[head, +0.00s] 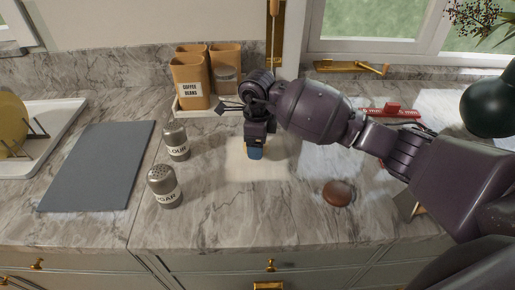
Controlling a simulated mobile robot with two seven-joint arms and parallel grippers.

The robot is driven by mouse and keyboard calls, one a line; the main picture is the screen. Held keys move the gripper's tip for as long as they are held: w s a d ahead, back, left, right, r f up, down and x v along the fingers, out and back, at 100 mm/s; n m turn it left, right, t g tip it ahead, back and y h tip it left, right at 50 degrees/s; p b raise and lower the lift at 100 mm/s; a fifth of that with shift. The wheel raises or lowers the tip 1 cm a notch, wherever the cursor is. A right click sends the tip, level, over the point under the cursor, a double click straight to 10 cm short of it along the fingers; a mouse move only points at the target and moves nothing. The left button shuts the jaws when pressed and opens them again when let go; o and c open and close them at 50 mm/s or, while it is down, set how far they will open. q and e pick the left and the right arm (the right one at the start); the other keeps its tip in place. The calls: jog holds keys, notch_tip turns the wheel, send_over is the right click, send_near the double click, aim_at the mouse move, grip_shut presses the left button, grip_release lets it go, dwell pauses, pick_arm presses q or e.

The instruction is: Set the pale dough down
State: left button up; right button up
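My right gripper (255,150) reaches in from the right and points down over a pale, roughly square patch (238,170) on the marble counter. A small blue piece shows at its tip; I cannot tell if it is a finger or something held. No lump of pale dough can be clearly made out; I cannot tell if the patch is dough, a board or light. A brown round thing (338,193) lies on the counter to the right of the patch. My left gripper is out of view.
Flour (177,143) and sugar (164,188) shakers stand left of the patch. A grey mat (98,165) lies farther left. Brown canisters (190,82) stand at the back. A red item (390,111) lies at back right. The counter's front middle is clear.

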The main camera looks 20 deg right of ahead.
jog(key=shift+f, duration=1.35)
jog(key=shift+f, duration=0.2)
jog(key=o, duration=0.6)
jog(key=shift+r, duration=0.1)
notch_tip(320, 180, up, 12)
jog(key=shift+s, duration=0.1)
